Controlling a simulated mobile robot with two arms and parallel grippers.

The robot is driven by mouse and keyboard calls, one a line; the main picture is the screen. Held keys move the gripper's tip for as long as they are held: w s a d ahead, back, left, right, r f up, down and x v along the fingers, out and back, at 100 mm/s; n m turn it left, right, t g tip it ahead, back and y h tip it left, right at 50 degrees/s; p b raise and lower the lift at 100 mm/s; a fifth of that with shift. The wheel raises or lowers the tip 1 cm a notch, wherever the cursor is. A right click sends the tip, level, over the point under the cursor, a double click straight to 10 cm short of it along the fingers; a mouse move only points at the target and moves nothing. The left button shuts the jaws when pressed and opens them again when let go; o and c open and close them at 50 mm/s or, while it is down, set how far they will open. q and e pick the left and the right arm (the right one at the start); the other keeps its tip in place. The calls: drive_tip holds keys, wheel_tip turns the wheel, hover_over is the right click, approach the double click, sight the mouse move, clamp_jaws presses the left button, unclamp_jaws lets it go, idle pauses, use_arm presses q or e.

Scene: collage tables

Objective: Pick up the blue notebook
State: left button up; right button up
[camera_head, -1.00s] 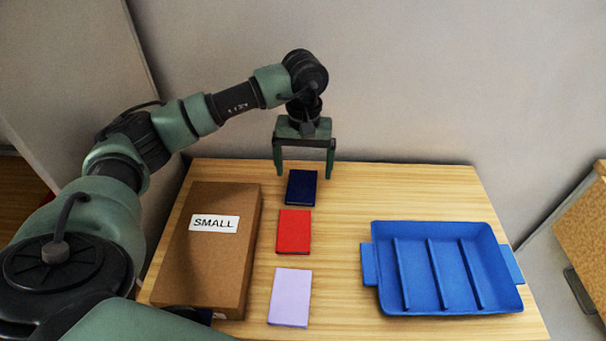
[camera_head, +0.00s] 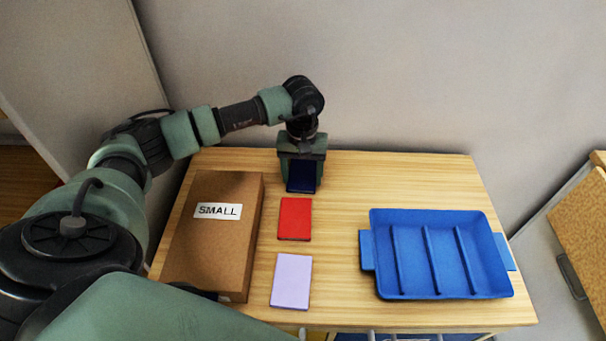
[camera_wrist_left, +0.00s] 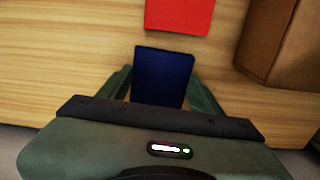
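The dark blue notebook (camera_head: 302,176) lies at the back of the wooden table, behind the red notebook (camera_head: 294,218). My left gripper (camera_head: 301,182) is down over it from above. In the left wrist view the blue notebook (camera_wrist_left: 162,77) sits between the two fingers (camera_wrist_left: 161,86). The fingers are spread to either side of it, with a narrow gap showing near the left finger; the far part of the notebook is hidden under the gripper body. My right gripper is in neither view.
A brown box labelled SMALL (camera_head: 211,250) stands at left. A lilac notebook (camera_head: 291,280) lies in front of the red one. A blue tray with dividers (camera_head: 378,285) is at right. The table (camera_head: 335,270) is clear between the notebooks and the tray.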

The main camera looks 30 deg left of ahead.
sight(303, 179)
use_arm(q)
drive_tip(key=shift+c, duration=1.3)
drive_tip(key=shift+w+r, duration=0.1)
drive_tip(key=shift+r, duration=0.55)
wheel_tip(303, 179, up, 19)
drive_tip(key=b, duration=0.2)
drive_tip(key=shift+b, duration=0.35)
drive_tip(key=shift+f, duration=0.15)
